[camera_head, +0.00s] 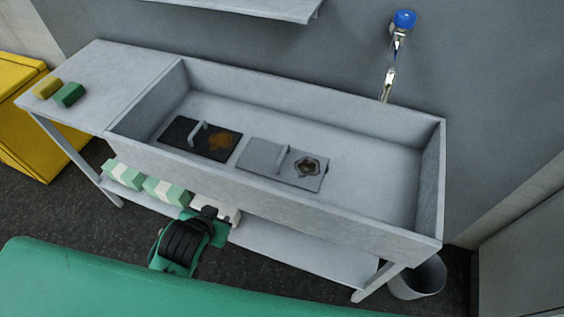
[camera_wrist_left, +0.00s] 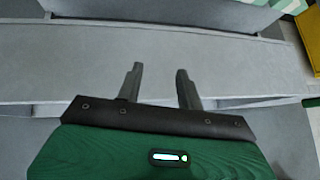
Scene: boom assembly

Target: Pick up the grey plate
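The grey plate (camera_head: 262,158) lies flat in the sink basin, with a raised handle and a brown-stained hexagonal mark near its right end. A dark plate (camera_head: 190,137) with a handle and a rusty patch lies just left of it. My left gripper (camera_head: 207,213) is low in front of the sink, outside the basin and apart from the plate. In the left wrist view its two fingers (camera_wrist_left: 160,78) are spread with nothing between them, facing grey surfaces. The plate does not show in that view. My right gripper is in neither view.
The sink's front wall (camera_head: 290,207) stands between my left gripper and the plates. A yellow and a green sponge (camera_head: 69,95) lie on the left counter. Green-and-white boxes (camera_head: 166,191) sit on the lower shelf. A tap (camera_head: 390,78) is at the back, a bin (camera_head: 418,279) at lower right.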

